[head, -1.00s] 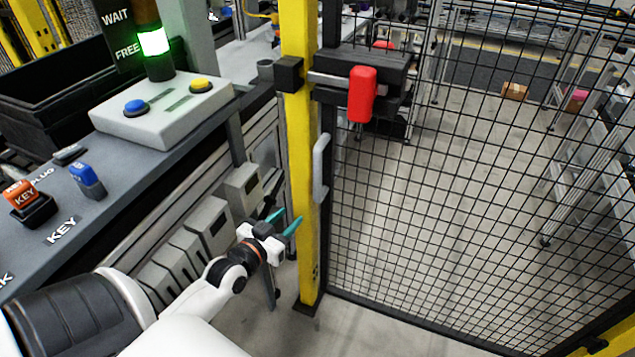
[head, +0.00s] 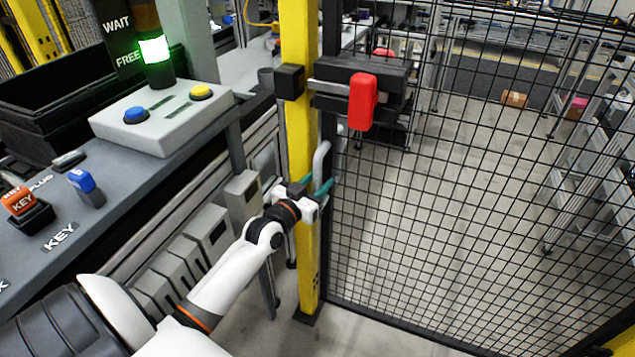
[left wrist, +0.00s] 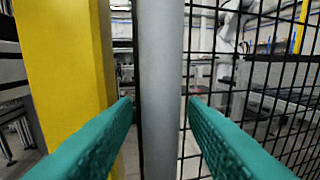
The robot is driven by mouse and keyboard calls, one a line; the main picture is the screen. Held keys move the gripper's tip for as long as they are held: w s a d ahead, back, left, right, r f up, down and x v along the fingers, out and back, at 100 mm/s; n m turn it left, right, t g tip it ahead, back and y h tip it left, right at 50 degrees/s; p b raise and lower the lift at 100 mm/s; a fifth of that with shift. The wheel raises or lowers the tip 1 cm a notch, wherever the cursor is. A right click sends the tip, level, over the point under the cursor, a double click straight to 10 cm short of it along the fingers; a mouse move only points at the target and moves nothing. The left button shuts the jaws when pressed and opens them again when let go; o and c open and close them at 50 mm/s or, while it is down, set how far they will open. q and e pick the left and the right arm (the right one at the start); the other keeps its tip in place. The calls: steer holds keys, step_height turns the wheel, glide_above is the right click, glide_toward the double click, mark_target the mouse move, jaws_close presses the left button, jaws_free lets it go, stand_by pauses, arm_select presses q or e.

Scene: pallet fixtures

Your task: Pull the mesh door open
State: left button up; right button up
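The black mesh door (head: 440,180) stands in its frame to the right of the yellow post (head: 299,130). It looks closed. A grey vertical handle (head: 321,160) is on the door's left edge, below a red latch grip (head: 362,101). My left gripper (head: 318,186) is at the handle's lower part. In the left wrist view, the grey handle bar (left wrist: 161,90) stands upright between the two open teal fingers (left wrist: 160,115), with gaps on both sides. The yellow post (left wrist: 65,75) is left of it and the mesh (left wrist: 260,75) right. My right gripper is not in view.
A bench (head: 130,178) on the left holds a box with blue and yellow buttons (head: 160,117), an orange key block (head: 20,201) and a blue plug (head: 83,181). A lamp (head: 154,49) glows green at FREE. Floor behind the mesh is largely clear.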

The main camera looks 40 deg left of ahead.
arm_select(q)
steer(key=shift+w, duration=0.15)
steer(key=shift+c, duration=0.6)
jaws_close()
